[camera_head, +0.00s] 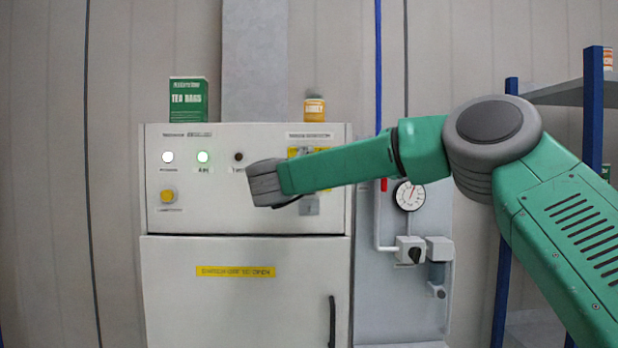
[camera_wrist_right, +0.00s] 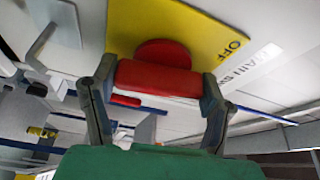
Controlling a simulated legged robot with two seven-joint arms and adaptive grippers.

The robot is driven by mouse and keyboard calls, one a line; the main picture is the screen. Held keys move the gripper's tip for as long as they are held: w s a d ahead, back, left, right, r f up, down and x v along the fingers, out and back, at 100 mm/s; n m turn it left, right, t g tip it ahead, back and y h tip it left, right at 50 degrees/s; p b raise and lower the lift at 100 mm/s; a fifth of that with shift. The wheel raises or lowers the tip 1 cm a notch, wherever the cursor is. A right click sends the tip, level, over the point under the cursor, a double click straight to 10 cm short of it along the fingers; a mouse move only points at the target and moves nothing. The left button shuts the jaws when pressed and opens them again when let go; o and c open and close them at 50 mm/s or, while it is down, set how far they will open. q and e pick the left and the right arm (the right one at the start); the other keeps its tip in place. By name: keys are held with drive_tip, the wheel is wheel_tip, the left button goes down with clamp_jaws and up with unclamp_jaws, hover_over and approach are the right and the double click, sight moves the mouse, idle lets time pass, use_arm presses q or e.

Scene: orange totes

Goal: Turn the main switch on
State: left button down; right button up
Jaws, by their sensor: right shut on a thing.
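The main switch has a red handle (camera_wrist_right: 158,78) on a yellow plate (camera_wrist_right: 185,25) marked "OFF", with a partly visible "MAIN SW" label beside it. In the wrist view my right gripper (camera_wrist_right: 159,82) has its two fingers on either side of the red handle and is shut on it. In the head view only slivers of the yellow plate (camera_head: 292,152) show above my right arm, on the upper right of the grey cabinet (camera_head: 245,215). The arm hides the handle and fingers there. My left gripper is not in view.
A gauge (camera_head: 409,196) and blue-post shelving (camera_head: 592,110) are on the right.

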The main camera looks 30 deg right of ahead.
drive_tip(key=shift+f+m+y+b, duration=0.25)
drive_tip(key=shift+m+y+b, duration=0.05)
drive_tip(key=shift+m, duration=0.7)
drive_tip(key=shift+g, duration=0.3)
drive_tip(key=o, duration=1.1)
drive_tip(key=shift+d, duration=0.15)
drive_tip(key=shift+s, duration=0.1)
drive_tip(key=v, duration=1.2)
drive_tip(key=shift+d+f, duration=0.1)
